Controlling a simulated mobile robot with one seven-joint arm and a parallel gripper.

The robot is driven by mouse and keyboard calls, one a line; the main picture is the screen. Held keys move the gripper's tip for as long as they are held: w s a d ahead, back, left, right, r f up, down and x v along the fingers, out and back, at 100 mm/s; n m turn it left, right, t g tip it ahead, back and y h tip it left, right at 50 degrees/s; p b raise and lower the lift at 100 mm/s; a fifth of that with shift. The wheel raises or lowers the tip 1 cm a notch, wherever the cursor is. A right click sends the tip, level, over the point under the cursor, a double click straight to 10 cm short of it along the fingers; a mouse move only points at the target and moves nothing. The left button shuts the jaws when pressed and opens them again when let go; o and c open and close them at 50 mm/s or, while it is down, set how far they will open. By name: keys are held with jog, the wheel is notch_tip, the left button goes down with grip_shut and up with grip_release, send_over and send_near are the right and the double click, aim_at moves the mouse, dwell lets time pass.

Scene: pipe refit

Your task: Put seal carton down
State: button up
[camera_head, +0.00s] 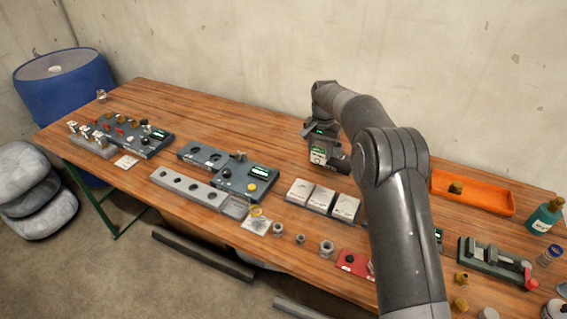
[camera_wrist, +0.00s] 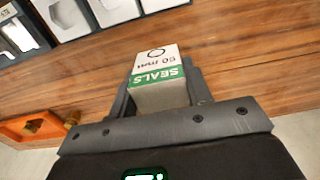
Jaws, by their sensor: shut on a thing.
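The seal carton (camera_wrist: 158,72) is a small white box with a green band reading "SEALS" and "50 mm" print. My gripper (camera_wrist: 162,92) is shut on it, with one finger on each side. In the head view my gripper (camera_head: 318,152) is over the back middle of the wooden table, and the carton's pale face (camera_head: 318,157) shows small below it. The carton is over bare wood; I cannot tell whether its underside touches the table.
Several pale square holders (camera_head: 322,197) stand in a row in front of the gripper. A grey panel with a green display (camera_head: 247,180) is to the left. An orange tray (camera_head: 475,193) with a brass fitting is to the right. Bare wood (camera_head: 240,128) lies left of the gripper.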

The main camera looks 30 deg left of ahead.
jog(key=a+f, duration=0.1)
jog(key=a, duration=0.1)
jog(key=a+f, duration=0.2)
jog(key=a, duration=0.1)
jog(key=a+f, duration=0.2)
jog(key=a, duration=0.1)
jog(key=shift+s+a, duration=0.1)
jog(key=shift+s, duration=0.2)
jog(key=shift+f, duration=2.05)
jog(key=o, duration=1)
jog(key=shift+f, duration=0.1)
notch_tip(320, 180, up, 12)
jog(key=shift+r, duration=0.2)
